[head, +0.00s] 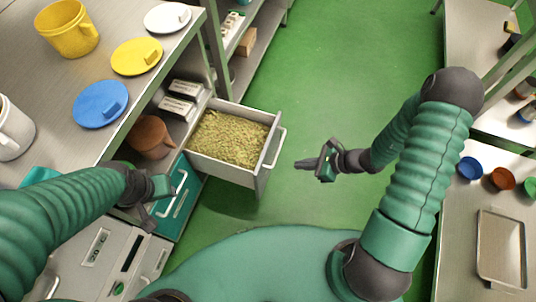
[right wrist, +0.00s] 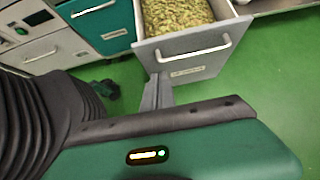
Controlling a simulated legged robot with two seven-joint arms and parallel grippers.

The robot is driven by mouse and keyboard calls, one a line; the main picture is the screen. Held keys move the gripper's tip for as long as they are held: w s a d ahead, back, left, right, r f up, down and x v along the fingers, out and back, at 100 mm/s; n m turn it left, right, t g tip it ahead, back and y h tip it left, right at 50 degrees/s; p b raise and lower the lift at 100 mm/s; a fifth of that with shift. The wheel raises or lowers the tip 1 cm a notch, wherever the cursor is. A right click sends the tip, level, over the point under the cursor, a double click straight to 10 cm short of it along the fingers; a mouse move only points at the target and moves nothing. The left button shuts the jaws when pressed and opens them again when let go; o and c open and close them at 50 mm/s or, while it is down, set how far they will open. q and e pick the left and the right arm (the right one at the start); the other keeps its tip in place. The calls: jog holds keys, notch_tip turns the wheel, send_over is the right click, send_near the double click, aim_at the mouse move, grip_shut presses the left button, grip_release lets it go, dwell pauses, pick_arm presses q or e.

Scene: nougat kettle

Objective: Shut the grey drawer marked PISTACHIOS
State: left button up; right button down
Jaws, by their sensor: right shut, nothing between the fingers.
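The grey drawer (head: 266,165) is pulled out of the steel counter and filled with greenish nuts (head: 228,137). Its front, with a pale bar handle and a small label, faces my right gripper in the right wrist view (right wrist: 205,62); the label is too small to read. My right gripper (head: 299,164) is shut and empty, pointing left at the drawer front. In the head view a gap shows between its tips and the handle (head: 275,148). In the right wrist view its fingers (right wrist: 157,90) appear just below the drawer front. My left gripper (head: 149,218) hangs near a teal drawer, its fingers unclear.
A teal drawer (head: 178,192) is beside the grey one. The counter holds a yellow jug (head: 68,30), a blue lid (head: 100,104) and a yellow lid (head: 136,57). A brown scoop-like vessel (head: 150,138) sits below. Green floor is clear right of the drawer.

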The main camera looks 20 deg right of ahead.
aim_at(262, 164)
jog(key=b+x, duration=0.2)
jog(key=x, duration=0.3)
jog(key=b+x, duration=0.2)
jog(key=x, duration=0.3)
jog(key=shift+s+a, duration=0.2)
jog(key=shift+w+a+r, duration=0.25)
jog(key=shift+w+a, duration=0.45)
jog(key=shift+a, duration=0.3)
pick_arm(q)
jog(key=shift+s+a+f, duration=0.1)
jog(key=shift+s+f, duration=0.1)
jog(key=shift+f, duration=0.9)
jog(key=shift+s+a+f, duration=0.1)
jog(key=shift+s+f, duration=0.1)
jog(key=shift+f, duration=0.9)
pick_arm(e)
jog(key=shift+w+a+r, duration=0.15)
jog(key=shift+w+a, duration=0.2)
jog(key=shift+a, duration=0.15)
pick_arm(q)
jog(key=shift+d, duration=0.1)
